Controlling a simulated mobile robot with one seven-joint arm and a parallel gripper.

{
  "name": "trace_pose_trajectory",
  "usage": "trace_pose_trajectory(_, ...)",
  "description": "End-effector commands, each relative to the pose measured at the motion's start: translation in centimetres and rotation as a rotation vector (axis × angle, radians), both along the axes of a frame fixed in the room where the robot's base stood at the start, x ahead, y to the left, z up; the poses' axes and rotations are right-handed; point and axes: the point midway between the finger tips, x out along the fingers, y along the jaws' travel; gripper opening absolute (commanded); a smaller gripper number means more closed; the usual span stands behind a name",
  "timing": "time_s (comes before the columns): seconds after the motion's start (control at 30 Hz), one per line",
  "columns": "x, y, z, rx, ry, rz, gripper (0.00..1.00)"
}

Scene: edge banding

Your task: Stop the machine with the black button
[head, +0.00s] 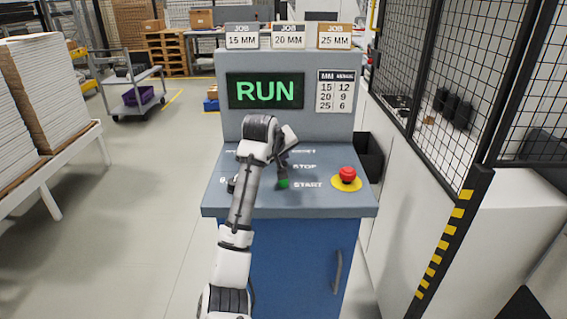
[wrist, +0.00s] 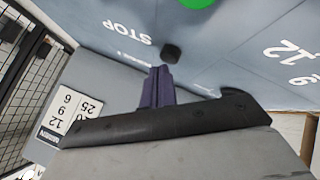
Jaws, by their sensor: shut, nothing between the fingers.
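The control console has a sloped panel (head: 325,202). The black button (wrist: 171,53) shows in the wrist view beside the STOP label (wrist: 127,32); in the head view my gripper appears to hide it. My gripper (head: 282,168) is over the panel, left of the STOP label (head: 304,167). In the wrist view its fingers (wrist: 160,72) are together and empty, with their tips close to the black button. I cannot tell whether they touch it. The screen (head: 265,91) reads RUN in green.
The green button (head: 283,184) sits beside START, close to the gripper; it also shows in the wrist view (wrist: 197,3). A red mushroom button (head: 347,174) on a yellow base is at the right. Job cards (head: 288,37) stand on top. A mesh fence (head: 450,90) is at the right.

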Motion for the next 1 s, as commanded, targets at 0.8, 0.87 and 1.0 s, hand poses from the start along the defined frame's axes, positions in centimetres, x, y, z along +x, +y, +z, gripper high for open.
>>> trace_pose_trajectory(0.8,0.0,0.0,-0.7,0.0,0.001,0.001,0.0)
trace_pose_trajectory(0.87,0.0,0.0,-0.8,0.0,0.001,0.001,0.0)
trace_pose_trajectory(1.0,0.0,0.0,-1.0,0.0,0.001,0.001,0.0)
